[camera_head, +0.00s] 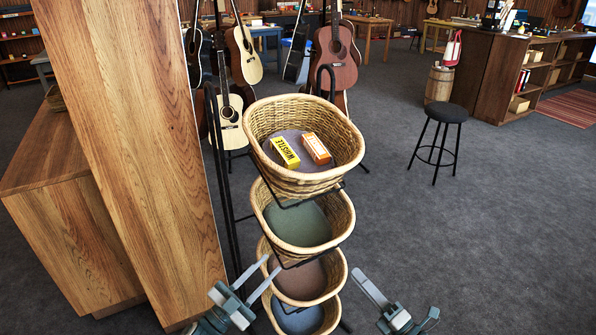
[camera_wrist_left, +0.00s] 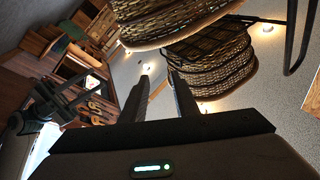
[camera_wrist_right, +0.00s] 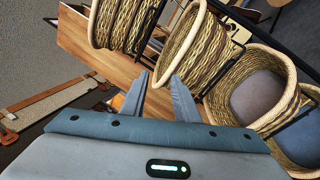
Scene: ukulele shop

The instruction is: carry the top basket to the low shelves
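The top basket (camera_head: 300,183) is oval wicker and sits at the top of a black wire stand. A yellow "WHISTLE" box (camera_head: 285,153) and an orange box (camera_head: 315,148) lie on its grey lining. My left gripper (camera_head: 272,264) is open and empty, low beside the lower baskets' left side. My right gripper (camera_head: 396,291) is open and empty, low to their right. Both are apart from the top basket. Wicker baskets show past the fingers in both wrist views; I cannot tell which is the top one. Low open shelves (camera_head: 537,76) are in the counter at far right.
Several lower baskets (camera_head: 327,217) hang under the top one. A tall wooden panel (camera_head: 140,150) stands close on the left. Guitars (camera_head: 335,60) hang behind the stand. A black stool (camera_head: 446,113) and a barrel (camera_head: 439,84) stand right.

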